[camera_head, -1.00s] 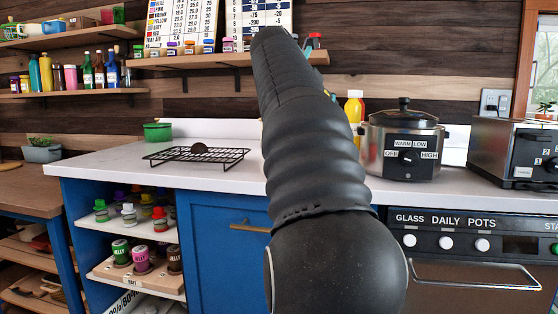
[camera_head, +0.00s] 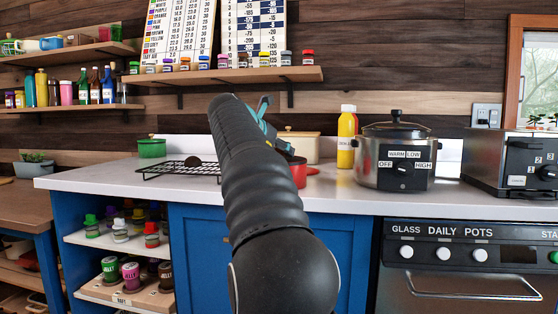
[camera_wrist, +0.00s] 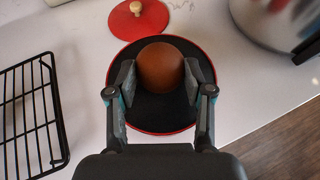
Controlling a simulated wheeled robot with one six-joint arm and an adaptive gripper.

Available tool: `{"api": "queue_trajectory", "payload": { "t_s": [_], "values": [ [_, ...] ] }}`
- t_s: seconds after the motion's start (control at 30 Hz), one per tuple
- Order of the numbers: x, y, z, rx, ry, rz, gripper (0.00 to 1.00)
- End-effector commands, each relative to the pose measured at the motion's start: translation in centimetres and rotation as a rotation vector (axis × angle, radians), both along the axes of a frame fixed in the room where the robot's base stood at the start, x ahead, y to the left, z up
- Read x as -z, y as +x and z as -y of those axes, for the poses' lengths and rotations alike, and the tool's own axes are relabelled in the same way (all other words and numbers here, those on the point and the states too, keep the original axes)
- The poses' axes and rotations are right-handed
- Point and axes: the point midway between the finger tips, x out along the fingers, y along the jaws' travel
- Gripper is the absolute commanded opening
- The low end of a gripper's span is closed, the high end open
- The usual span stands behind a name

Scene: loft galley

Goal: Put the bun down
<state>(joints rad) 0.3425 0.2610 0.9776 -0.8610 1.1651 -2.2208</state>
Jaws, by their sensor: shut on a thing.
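The bun (camera_wrist: 160,68) is a smooth brown ball between the two fingers of my gripper (camera_wrist: 161,84) in the wrist view. The fingers are shut on its sides. Below it is a round red pot (camera_wrist: 160,131) with a dark inside; the bun shows within its rim, and I cannot tell if it touches the bottom. The pot's red side also shows in the head view (camera_head: 299,173), partly behind my arm. In that view my gripper is mostly hidden by my arm, and the bun is not visible.
A red lid (camera_wrist: 150,22) lies beside the pot. A black wire rack (camera_wrist: 35,115) is left of it. A steel slow cooker (camera_head: 394,165) and a yellow bottle (camera_head: 347,138) stand to the right. A shelf with small jars (camera_head: 222,76) runs above the counter.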

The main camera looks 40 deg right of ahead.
Motion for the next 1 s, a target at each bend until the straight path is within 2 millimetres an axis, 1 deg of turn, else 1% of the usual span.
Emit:
{"api": "queue_trajectory", "payload": {
  "t_s": [0.03,0.1,0.37,0.9,0.93,0.97,1.0],
  "values": [
    [1.1,0.0,0.0,-0.001,-0.001,-0.002,0.23],
    [1.5,0.0,0.0,0.0,0.0,-0.001,0.23],
    [1.3,0.0,0.0,0.0,-0.001,-0.001,0.23],
    [2.5,0.0,0.0,0.0,-0.001,-0.001,0.23],
    [2.5,0.0,0.0,0.0,-0.001,-0.001,0.54],
    [2.5,0.0,0.0,0.0,-0.001,-0.001,0.61],
    [2.5,0.0,0.0,0.0,-0.001,-0.001,0.71]
  ]
}}
